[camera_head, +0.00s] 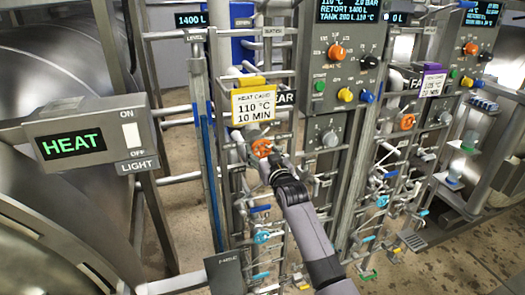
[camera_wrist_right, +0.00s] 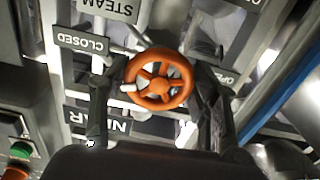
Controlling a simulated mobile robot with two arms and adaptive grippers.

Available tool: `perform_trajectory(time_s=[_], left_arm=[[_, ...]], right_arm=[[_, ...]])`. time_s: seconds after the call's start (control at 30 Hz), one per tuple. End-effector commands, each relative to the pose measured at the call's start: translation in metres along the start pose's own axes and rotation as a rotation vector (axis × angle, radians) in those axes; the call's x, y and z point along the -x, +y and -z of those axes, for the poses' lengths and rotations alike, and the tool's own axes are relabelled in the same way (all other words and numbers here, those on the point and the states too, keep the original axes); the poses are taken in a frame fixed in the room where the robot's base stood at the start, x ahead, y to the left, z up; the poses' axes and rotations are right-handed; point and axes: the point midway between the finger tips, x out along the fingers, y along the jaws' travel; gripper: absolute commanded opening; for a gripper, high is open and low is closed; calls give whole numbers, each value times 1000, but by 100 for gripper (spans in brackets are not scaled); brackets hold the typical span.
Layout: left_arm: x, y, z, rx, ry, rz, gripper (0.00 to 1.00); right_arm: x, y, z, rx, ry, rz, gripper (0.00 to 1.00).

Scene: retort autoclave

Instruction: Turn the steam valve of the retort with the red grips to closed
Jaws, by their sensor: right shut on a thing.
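The orange steam valve wheel (camera_head: 261,147) sits on the pipe rack below the heat cans card in the head view. My right gripper (camera_head: 266,157) reaches it from below and is shut on it. In the right wrist view the wheel (camera_wrist_right: 158,54) lies between my two dark fingers, one on each side. A small white peg shows at its left side. A steam sign (camera_wrist_right: 108,9) and a closed sign (camera_wrist_right: 80,42) are beside it, and a partly hidden open sign (camera_wrist_right: 226,78) is at the right. My left gripper is not in view. I cannot make out red grips.
A heat cans card (camera_head: 253,103) hangs just above the wheel. A second orange wheel (camera_head: 407,122) is on the rack to the right. Control panels (camera_head: 345,55) with knobs stand above. A heat light box (camera_head: 90,135) is at the left. Pipes and smaller valves crowd the rack.

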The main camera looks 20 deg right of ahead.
Motion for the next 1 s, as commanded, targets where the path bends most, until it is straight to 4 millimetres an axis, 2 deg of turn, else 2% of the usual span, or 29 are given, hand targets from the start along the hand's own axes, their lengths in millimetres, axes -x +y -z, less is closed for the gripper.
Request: perform_trajectory(time_s=[0.2, 0.43, 1.0], left_arm=[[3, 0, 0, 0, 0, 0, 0], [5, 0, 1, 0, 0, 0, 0], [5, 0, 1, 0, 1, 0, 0]], right_arm=[[0, -1, -3, -162, -7, 0, 28], [0, -2, -3, -269, -7, 1, 28], [0, -2, -4, -325, -7, 0, 28]])
